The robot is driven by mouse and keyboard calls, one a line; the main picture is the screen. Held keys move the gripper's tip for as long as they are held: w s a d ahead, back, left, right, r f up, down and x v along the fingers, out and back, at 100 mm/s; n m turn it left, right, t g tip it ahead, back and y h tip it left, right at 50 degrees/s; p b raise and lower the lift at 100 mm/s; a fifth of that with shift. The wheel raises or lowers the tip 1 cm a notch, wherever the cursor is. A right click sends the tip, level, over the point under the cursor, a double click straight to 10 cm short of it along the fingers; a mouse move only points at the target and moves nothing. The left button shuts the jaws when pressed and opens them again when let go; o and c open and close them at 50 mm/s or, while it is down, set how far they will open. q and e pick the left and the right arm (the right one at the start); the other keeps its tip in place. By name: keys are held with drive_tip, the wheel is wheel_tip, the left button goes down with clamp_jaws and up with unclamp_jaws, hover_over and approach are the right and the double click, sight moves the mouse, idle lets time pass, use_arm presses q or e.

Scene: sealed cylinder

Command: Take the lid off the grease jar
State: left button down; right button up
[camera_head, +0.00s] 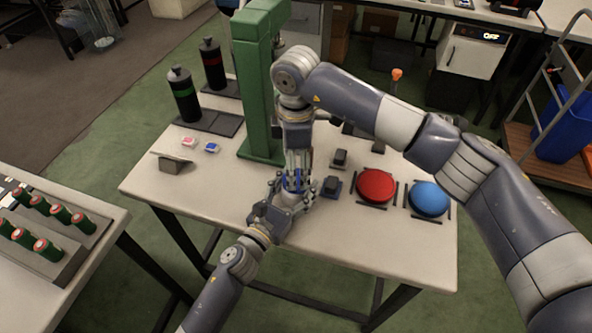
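My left gripper (298,194) reaches in from the bottom over the table's middle. My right gripper (297,166) points down from above and meets it there. A small blue part (293,181) shows between the two grippers; most of it is hidden by their fingers, and I cannot tell whether either is shut on it. A round red-topped object (376,186) and a round blue-topped object (429,199) stand on the table to the right, apart from both grippers. I cannot tell for sure which thing is the grease jar.
A green press-like column (259,95) stands behind the grippers on the white table (350,245). Two dark bottles, one green-banded (185,96) and one red-banded (212,66), stand back left. Small black blocks (332,186) sit right of the grippers. The table's front right is clear.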

drive_tip(key=shift+o, duration=0.2)
wheel_tip(320, 180, up, 3)
drive_tip(key=shift+a+r, duration=0.1)
drive_tip(key=shift+r, duration=0.1)
use_arm(q)
drive_tip(key=shift+f, duration=0.1)
use_arm(e)
drive_tip(key=shift+r, duration=0.45)
drive_tip(key=shift+f, duration=3.8)
drive_tip(key=c, duration=1.2)
drive_tip(key=o, duration=1.2)
drive_tip(key=shift+c, duration=0.2)
drive_tip(key=shift+r, duration=0.15)
